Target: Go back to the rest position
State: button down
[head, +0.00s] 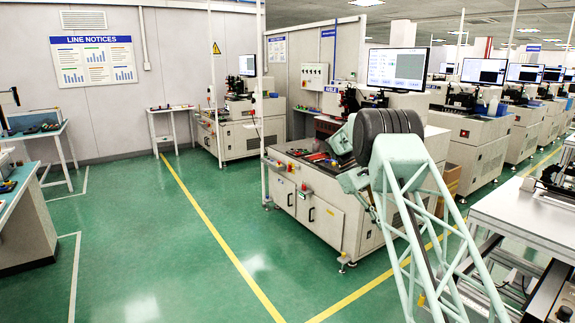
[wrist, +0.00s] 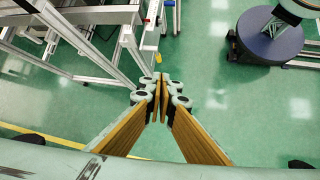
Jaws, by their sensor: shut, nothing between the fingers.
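My gripper (wrist: 163,84) shows in the wrist view with its wood-coloured finger plates converging and the tips together. Nothing is between the fingertips. Green floor lies below the gripper, and it is clear of the metal frame to its left in that view. In the head view my pale green lattice arm rises from the lower right to a dark ribbed joint in front of a machine bench.
A white machine bench (head: 322,212) with a monitor (head: 397,68) stands close behind my arm in the head view. A metal-framed table (head: 530,215) is at the right. Aluminium framing (wrist: 85,17) fills the wrist view's upper left. Open green floor (head: 150,245) lies left of centre.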

jog(key=s+a+r+m+t+y, duration=0.1)
jog(key=s+a+r+t, duration=0.15)
jog(key=s+r, duration=0.8)
jog(key=s+a+r+m+t+y, duration=0.1)
jog(key=s+a+r, duration=0.2)
jog(key=s+r, duration=0.8)
jog(key=s+a+r+m+t+y, duration=0.25)
jog(key=s+r, duration=0.75)
jog(key=s, duration=0.5)
jog(key=s+a+f, duration=0.2)
jog(key=s, duration=0.8)
jog(key=s+a+f+m+t, duration=0.1)
jog(key=s+a+f, duration=0.1)
jog(key=s, duration=0.8)
jog(key=s+a+f+m+t+y, duration=0.1)
jog(key=s+a, duration=0.1)
jog(key=s, duration=0.8)
jog(key=shift+f, duration=0.4)
